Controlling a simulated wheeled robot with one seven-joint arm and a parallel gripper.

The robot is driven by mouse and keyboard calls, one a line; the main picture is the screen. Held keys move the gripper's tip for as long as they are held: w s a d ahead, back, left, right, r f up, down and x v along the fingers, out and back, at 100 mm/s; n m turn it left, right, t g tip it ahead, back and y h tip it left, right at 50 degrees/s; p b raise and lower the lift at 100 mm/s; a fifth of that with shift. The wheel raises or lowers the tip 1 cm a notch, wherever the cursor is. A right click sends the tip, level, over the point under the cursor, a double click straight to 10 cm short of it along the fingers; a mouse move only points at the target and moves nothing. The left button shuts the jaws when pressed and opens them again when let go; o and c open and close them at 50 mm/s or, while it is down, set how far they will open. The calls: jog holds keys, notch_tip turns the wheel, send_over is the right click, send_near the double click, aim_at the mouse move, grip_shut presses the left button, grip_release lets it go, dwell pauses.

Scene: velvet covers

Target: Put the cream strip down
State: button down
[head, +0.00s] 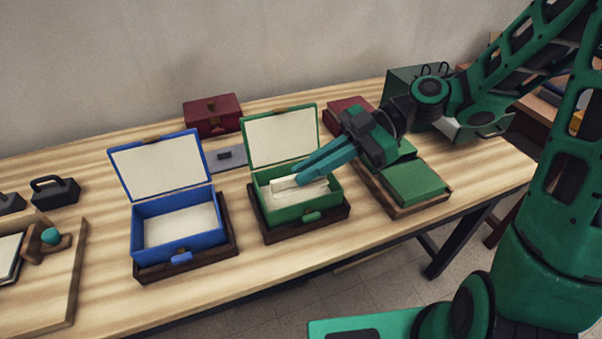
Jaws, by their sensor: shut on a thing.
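My gripper (300,178) reaches in from the right, with its teal fingers pointing down and left into the open green box (297,211). The fingers are shut on a pale cream strip (284,184), which shows at the fingertips inside the green box. I cannot tell whether the strip touches the box floor. The green box has its lid (282,138) raised, with a cream lining, and it sits on a dark wooden base. The fingers hide part of the box's inside.
An open, empty-looking blue box (181,258) stands to the left on its own dark base. Green blocks (414,183) lie on a wooden tray at the right. A closed dark red box (212,116) stands behind. Bare table lies in front of the boxes.

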jog(key=shift+w+a+f, duration=0.1)
jog(key=shift+w+f, duration=1.85)
jog(key=shift+f, duration=0.3)
jog(key=shift+w+f, duration=1.95)
jog(key=shift+f, duration=0.25)
jog(key=shift+f, duration=0.6)
jog(key=c, duration=1.9)
grip_release()
jog(key=shift+r, duration=0.25)
jog(key=v, duration=1.2)
jog(key=shift+r, duration=0.45)
